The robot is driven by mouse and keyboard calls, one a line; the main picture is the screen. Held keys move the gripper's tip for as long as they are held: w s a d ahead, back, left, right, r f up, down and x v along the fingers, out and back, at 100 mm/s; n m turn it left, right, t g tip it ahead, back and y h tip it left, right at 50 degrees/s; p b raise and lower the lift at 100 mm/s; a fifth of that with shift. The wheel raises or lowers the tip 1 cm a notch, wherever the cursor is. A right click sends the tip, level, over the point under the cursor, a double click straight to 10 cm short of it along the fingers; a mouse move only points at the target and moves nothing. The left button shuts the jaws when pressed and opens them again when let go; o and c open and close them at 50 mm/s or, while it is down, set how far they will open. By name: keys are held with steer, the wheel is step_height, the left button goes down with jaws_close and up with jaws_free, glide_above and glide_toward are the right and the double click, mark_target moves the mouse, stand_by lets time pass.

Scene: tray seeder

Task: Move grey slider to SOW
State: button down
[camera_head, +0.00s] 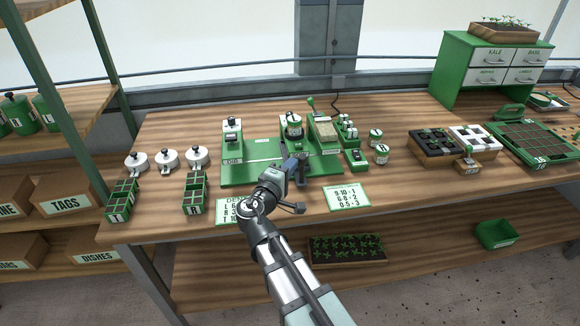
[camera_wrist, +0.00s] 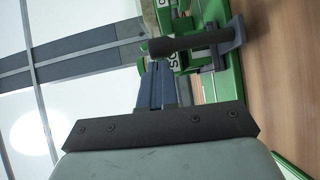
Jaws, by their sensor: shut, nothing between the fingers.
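The green seeder board (camera_head: 235,178) lies on the wooden bench with a pale track across it. My gripper (camera_head: 297,168) is over the right part of the board, fingers closed and empty. In the wrist view the closed blue-grey fingers (camera_wrist: 155,72) are right by a dark grey handle with a wide end block (camera_wrist: 228,40), which looks like the grey slider. Whether they touch cannot be told. A white label with partly hidden letters, seemingly "SO" (camera_wrist: 173,60), shows beside the fingers. In the head view my gripper hides much of the slider.
A green and white station (camera_head: 232,130) stands at the board's left, a round dispenser (camera_head: 292,128) behind my gripper. Several white lidded pots and green cell trays (camera_head: 194,193) stand left. Two sign cards (camera_head: 347,197) lie in front.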

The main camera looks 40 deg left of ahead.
steer(key=s, duration=1.3)
steer(key=shift+a+r, duration=0.2)
steer(key=shift+a, duration=0.1)
steer(key=shift+w, duration=0.1)
